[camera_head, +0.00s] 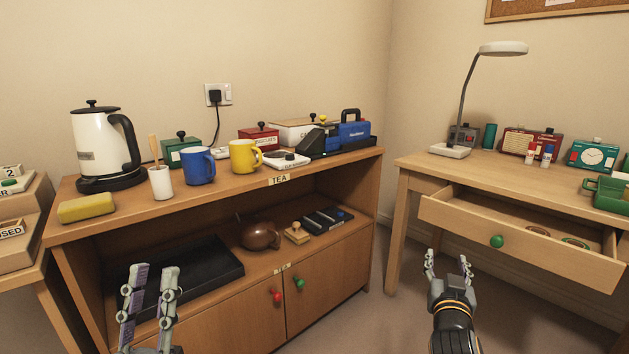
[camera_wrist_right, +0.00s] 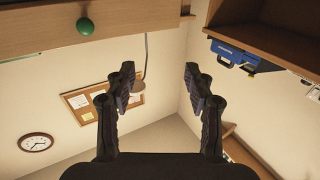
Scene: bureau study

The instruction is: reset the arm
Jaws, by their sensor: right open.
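My left gripper (camera_head: 148,292) is at the lower left of the head view, in front of the tea cabinet's lower doors. Its two fingers stand apart with nothing between them. My right gripper (camera_head: 449,266) is at the lower right, in the gap between the cabinet and the desk, below and left of the open drawer. Its fingers point up, spread and empty. The right wrist view shows the same open fingers (camera_wrist_right: 158,88) with nothing between them.
The tea cabinet (camera_head: 335,168) carries a kettle (camera_head: 98,142), a blue mug (camera_head: 199,166) and a yellow mug (camera_head: 243,156). The desk drawer (camera_head: 510,238) with a green knob (camera_head: 497,241) juts out near my right gripper. Open floor lies between cabinet and desk.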

